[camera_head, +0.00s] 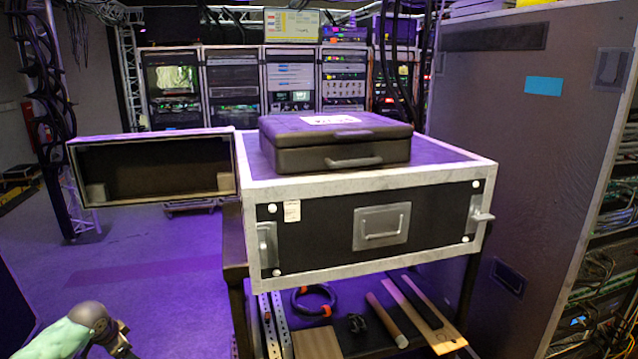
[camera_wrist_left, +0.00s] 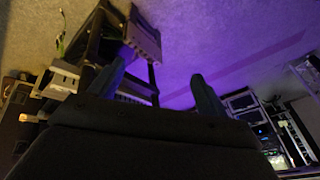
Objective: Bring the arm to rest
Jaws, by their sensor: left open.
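My left arm (camera_head: 88,325) shows at the bottom left of the head view, low and to the left of the flight case stand. Its gripper is cut off by the frame's lower edge there. In the left wrist view the left gripper (camera_wrist_left: 157,72) has its two fingers well apart, with nothing between them. Beyond the fingers lie purple-lit floor and a stand. My right arm and gripper are not in view.
A black rack case (camera_head: 333,230) with silver edges sits on a stand. A closed dark case (camera_head: 335,150) lies on top. An open lid or panel (camera_head: 155,170) juts out left. Cables and bars lie on the lower shelf. A tall grey cabinet (camera_head: 520,150) stands right. Floor at left is mostly clear.

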